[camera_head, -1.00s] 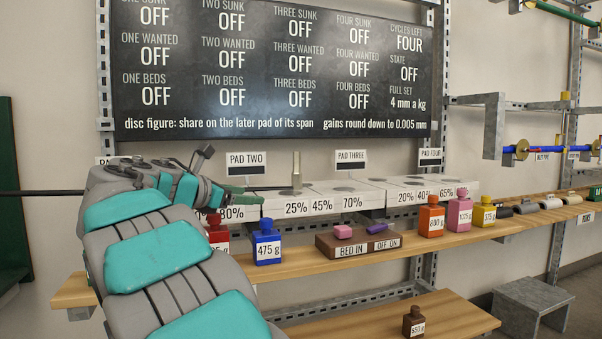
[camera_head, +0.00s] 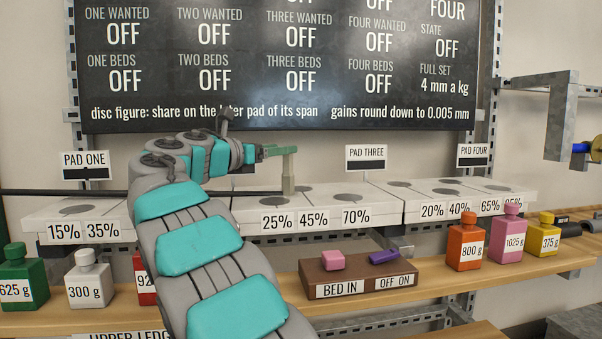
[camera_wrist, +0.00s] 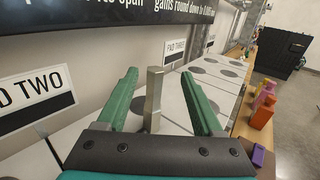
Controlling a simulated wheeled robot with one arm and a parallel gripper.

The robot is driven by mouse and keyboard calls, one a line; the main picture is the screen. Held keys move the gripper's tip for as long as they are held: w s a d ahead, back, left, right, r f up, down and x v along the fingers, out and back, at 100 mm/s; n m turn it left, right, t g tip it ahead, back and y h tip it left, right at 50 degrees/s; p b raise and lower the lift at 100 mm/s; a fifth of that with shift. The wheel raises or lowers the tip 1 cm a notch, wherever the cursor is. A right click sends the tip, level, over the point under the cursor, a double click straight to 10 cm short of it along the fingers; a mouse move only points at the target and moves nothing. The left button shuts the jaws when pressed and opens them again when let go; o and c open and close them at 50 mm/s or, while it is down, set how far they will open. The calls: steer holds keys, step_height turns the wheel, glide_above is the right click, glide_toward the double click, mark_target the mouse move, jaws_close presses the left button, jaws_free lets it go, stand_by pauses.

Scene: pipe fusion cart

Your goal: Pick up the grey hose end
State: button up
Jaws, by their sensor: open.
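A grey upright square piece (camera_head: 289,172), which looks like the hose end, stands on the white pad ledge above the 25% and 45% labels. A thin black line like a hose (camera_head: 60,192) runs along the ledge from the left toward its foot; the arm hides part of it. My gripper (camera_head: 278,150) reaches right, with its green fingers at the upper part of the grey piece. In the wrist view my gripper (camera_wrist: 160,78) is open, and the grey piece (camera_wrist: 153,98) stands between the fingers, nearer the left one. I cannot tell whether either finger touches it.
The white ledge (camera_head: 430,207) carries round grey discs. Below it, the wooden shelf (camera_head: 415,284) holds a brown button box (camera_head: 360,275) and several weight bottles, including an orange one (camera_head: 467,242). A dark board (camera_head: 270,113) hangs behind. The ledge right of the grey piece is clear.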

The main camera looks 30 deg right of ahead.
steer(key=x, duration=0.7)
steer(key=shift+w+f, duration=0.3)
steer(key=shift+f, duration=0.05)
jaws_close()
stand_by(1.1)
